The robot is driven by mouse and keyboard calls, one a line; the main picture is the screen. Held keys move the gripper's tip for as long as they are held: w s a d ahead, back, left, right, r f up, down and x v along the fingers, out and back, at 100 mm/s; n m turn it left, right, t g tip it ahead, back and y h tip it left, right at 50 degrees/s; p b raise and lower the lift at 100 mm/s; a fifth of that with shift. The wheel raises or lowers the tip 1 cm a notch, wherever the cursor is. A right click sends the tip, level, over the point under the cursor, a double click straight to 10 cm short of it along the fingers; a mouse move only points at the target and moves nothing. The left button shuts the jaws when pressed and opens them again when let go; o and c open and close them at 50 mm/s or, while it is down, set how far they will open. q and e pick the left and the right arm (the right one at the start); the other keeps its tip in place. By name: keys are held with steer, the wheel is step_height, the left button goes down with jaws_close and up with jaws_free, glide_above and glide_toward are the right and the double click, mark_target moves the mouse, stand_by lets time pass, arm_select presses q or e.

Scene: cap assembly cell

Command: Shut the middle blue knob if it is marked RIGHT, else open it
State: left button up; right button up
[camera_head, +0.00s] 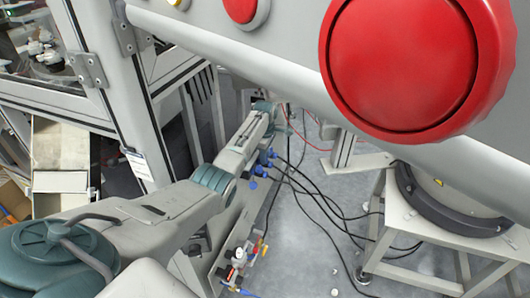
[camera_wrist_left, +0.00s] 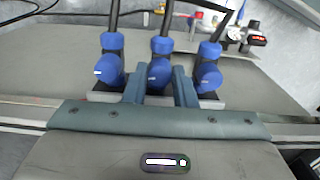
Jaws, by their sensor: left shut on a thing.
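Three blue knobs stand in a row in the left wrist view, each with a black hose or stem beyond it. The middle blue knob (camera_wrist_left: 159,73) sits between the two fingers of my left gripper (camera_wrist_left: 160,78), which is shut on it. The left blue knob (camera_wrist_left: 109,70) and the right blue knob (camera_wrist_left: 208,72) are outside the fingers. Small white marks show on the knobs, but I cannot read them. In the head view, small blue parts (camera_head: 268,156) show beside my left arm; the fingers cannot be made out there. My right gripper is not in view.
A grey panel with a large red button (camera_head: 403,65) fills the upper right of the head view. Black hoses (camera_head: 318,196) run across the floor to a round-topped stand (camera_head: 455,200). A gauge (camera_wrist_left: 234,33) and a red fitting are beyond the knobs.

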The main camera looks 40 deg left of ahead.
arm_select(q)
steer(key=shift+r+m+p, duration=0.15)
steer(key=shift+m+p, duration=0.3)
steer(key=shift+m, duration=0.75)
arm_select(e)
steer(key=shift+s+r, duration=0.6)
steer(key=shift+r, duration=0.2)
arm_select(q)
steer(key=o, duration=1)
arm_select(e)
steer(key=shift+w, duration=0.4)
arm_select(q)
step_height(320, 180, up, 10)
steer(key=shift+r+b, duration=0.25)
steer(key=shift+b, duration=0.15)
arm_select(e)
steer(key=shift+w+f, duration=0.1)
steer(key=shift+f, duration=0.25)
